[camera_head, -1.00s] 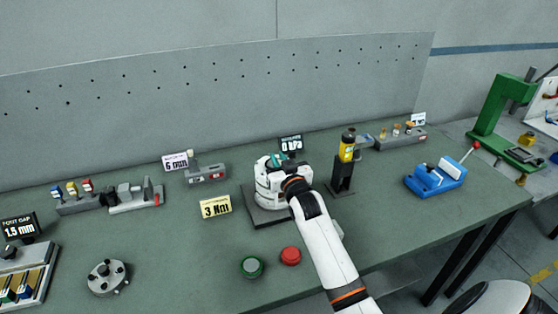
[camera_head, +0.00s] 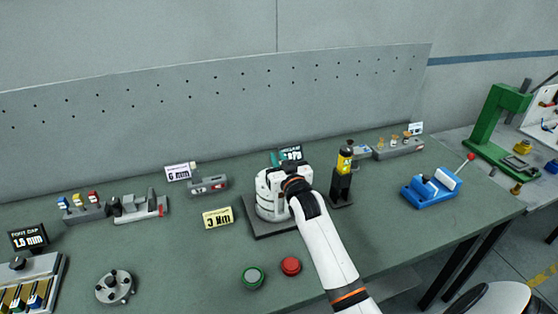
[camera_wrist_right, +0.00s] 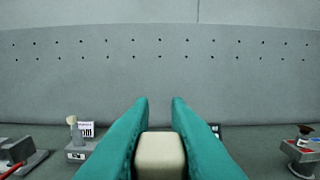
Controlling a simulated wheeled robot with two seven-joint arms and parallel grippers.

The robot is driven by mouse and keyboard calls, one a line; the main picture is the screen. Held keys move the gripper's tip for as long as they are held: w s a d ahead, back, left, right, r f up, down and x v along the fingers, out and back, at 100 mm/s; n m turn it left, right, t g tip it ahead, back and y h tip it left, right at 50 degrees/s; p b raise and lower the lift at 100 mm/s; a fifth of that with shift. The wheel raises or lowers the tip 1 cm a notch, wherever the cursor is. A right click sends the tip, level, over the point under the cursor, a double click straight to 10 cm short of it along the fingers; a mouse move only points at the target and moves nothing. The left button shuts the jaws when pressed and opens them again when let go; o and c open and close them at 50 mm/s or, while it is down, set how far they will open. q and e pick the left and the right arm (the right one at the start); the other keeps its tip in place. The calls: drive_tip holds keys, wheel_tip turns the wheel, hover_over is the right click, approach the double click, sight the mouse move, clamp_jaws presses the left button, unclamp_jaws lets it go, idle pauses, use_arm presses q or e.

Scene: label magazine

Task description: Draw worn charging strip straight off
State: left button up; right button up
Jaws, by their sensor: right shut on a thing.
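My right gripper (camera_head: 276,159) shows its teal fingers past the white hand, low over a dark base plate (camera_head: 262,229). In the right wrist view the gripper (camera_wrist_right: 160,102) is shut on a pale cream block (camera_wrist_right: 160,155), held between the teal fingers. Only the near end of the block shows, so I cannot tell whether it is the charging strip. The hand hides most of what stands on the base plate. A dark sign (camera_head: 291,153) stands just behind the fingers, partly covered. My left gripper is out of view.
A yellow-and-black bottle on a black stand (camera_head: 342,184) is close to the hand's right. A "3 Nm" sign (camera_head: 218,217) and a grey "6 mm" fixture (camera_head: 208,187) are left. Green (camera_head: 252,277) and red (camera_head: 291,266) buttons lie in front. A blue vise (camera_head: 431,188) is farther right.

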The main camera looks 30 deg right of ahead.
wheel_tip(320, 180, up, 4)
drive_tip(key=p, duration=0.3)
drive_tip(key=shift+f, duration=0.1)
idle(0.5)
